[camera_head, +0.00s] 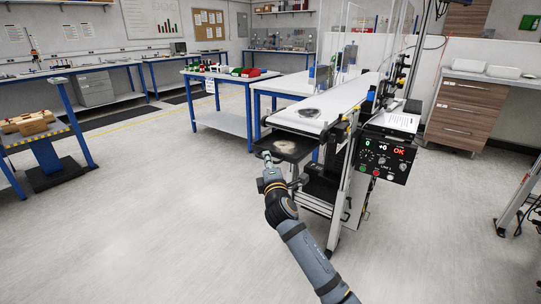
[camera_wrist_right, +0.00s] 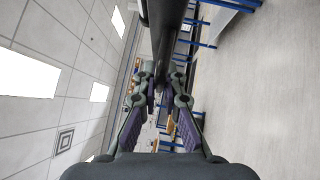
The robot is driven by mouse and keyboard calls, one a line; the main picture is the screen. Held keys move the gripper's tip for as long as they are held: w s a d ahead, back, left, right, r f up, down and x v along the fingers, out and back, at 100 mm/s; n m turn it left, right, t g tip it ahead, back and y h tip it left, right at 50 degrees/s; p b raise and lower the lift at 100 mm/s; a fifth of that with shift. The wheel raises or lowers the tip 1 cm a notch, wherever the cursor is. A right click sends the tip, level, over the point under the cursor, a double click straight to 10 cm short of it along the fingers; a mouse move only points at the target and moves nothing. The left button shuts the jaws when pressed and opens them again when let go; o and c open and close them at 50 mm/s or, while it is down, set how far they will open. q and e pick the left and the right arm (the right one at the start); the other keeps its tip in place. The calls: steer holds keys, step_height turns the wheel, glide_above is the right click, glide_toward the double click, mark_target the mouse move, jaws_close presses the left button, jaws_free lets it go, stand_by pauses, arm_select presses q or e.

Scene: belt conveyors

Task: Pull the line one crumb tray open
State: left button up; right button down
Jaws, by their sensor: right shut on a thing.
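The dark crumb tray (camera_head: 290,147) is under the near end of the white belt conveyor (camera_head: 325,106) in the head view. It sticks out to the left of the frame, and pale crumbs lie in it. My right gripper (camera_head: 267,158) is at the tray's front edge, shut on what looks like its handle. In the right wrist view, the fingers (camera_wrist_right: 163,88) close around a dark bar (camera_wrist_right: 164,45), which runs to the top edge. The exact grip point is hard to see. My left gripper is not in view.
A control box (camera_head: 386,157) with lit displays and buttons hangs on the conveyor's right side; its line number is too small to be sure of. A blue-legged bench (camera_head: 232,78) stands behind left. A wooden drawer unit (camera_head: 468,113) stands right.

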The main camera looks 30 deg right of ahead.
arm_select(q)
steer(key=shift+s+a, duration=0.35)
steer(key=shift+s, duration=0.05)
arm_select(e)
steer(key=shift+s+a, duration=0.25)
steer(key=shift+a, duration=0.35)
steer(key=c, duration=1.7)
jaws_free()
steer(key=shift+c, duration=0.2)
steer(key=v, duration=1.2)
steer(key=shift+f, duration=0.15)
